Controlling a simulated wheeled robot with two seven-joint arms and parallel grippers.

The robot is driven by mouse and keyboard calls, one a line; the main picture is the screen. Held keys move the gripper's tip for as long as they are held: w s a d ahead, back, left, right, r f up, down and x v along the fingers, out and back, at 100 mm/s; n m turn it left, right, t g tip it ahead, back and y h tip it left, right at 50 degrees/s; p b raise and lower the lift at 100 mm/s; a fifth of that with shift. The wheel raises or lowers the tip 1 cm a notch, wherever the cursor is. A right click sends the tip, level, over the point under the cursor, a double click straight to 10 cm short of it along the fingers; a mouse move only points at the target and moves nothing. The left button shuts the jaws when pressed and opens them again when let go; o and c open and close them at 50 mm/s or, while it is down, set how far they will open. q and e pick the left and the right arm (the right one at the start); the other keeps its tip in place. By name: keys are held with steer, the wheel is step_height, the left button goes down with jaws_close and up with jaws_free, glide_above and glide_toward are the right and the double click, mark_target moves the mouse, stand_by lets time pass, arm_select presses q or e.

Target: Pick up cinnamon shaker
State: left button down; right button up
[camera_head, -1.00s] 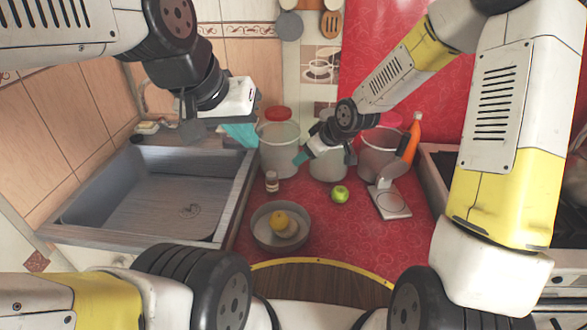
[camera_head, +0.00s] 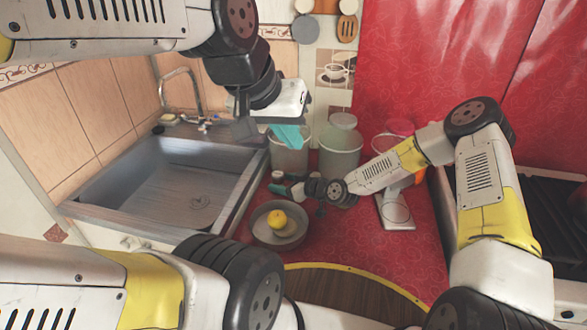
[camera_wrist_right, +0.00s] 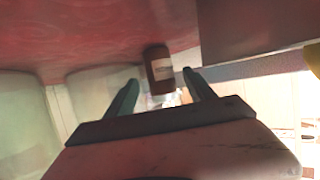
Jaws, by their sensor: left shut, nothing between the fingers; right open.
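The cinnamon shaker, a small brown bottle with a pale label (camera_wrist_right: 161,69), shows in the right wrist view just beyond and between my fingertips. In the head view only its pale cap (camera_head: 278,174) shows clearly; my right gripper hides much of the rest. My right gripper (camera_head: 280,189) is low over the red counter beside the shaker, its fingers pointing left. In the wrist view my right gripper (camera_wrist_right: 160,80) is open, with a finger on each side of the shaker; I cannot tell whether either touches it.
A grey bowl (camera_head: 262,231) with a yellow fruit (camera_head: 277,219) stands in front of my right gripper. Clear containers (camera_head: 340,160) stand behind it. A sink (camera_head: 160,190) lies left, a white scale-like stand (camera_head: 396,212) right. The red counter's front right is clear.

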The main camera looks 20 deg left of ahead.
mark_target(273, 180)
steer(key=x, duration=0.5)
steer(key=shift+w+a, duration=0.1)
steer(key=shift+a, duration=0.15)
steer(key=shift+c, duration=0.2)
jaws_close()
